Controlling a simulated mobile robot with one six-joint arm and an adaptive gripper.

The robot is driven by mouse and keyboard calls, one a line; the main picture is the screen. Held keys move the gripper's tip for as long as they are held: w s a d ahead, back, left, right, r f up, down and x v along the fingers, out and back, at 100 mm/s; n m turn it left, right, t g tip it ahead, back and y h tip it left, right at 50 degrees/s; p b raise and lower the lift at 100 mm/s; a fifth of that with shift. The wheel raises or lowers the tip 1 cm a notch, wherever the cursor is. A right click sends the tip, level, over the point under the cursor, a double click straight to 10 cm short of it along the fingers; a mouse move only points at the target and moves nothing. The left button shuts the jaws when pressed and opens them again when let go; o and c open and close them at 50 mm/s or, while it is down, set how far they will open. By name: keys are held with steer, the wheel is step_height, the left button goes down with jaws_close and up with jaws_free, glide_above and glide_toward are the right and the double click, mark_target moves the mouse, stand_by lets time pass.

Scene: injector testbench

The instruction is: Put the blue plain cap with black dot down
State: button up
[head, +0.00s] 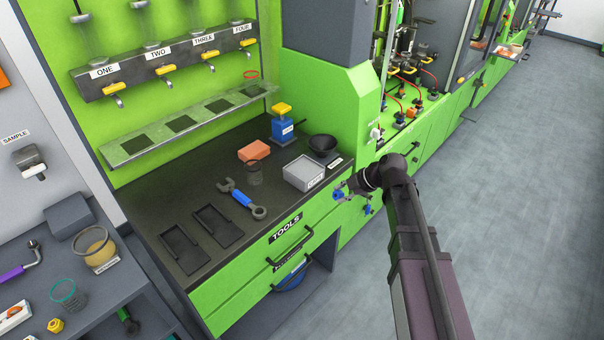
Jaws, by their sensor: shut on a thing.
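My gripper (350,189) reaches in from the right, at the front right edge of the black bench top (208,163). Small blue parts show at its tip, and I take the one on the left to be the blue plain cap (339,195). The gripper is shut on it, just beyond the bench edge and right of the grey labelled box. The cap's black dot is too small to make out, and the fingers are partly hidden by the wrist.
The bench holds a grey box (304,173), black bowl (322,145), orange block (254,151), glass (254,173), blue wrench (242,198), blue container with yellow top (283,125) and two black trays (185,250). Bare surface shows left of the wrench. A drawer handle (290,247) sticks out.

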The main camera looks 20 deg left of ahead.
steer(key=s+r+m+t+y+b, duration=0.1)
steer(key=s+r+m+y+b, duration=0.1)
steer(key=m+y+b, duration=0.1)
steer(key=s+a+r+m+t+y+b, duration=0.1)
steer(key=r+m+y+b, duration=0.2)
steer(key=m+y, duration=0.3)
steer(key=shift+s+a+r+m+y+b, duration=0.15)
steer(key=shift+s+r+m+y+b, duration=0.2)
steer(key=shift+m+b, duration=0.35)
steer(key=shift+w+a, duration=0.1)
steer(key=b, duration=0.2)
glide_above(312, 172)
steer(key=shift+f, duration=0.75)
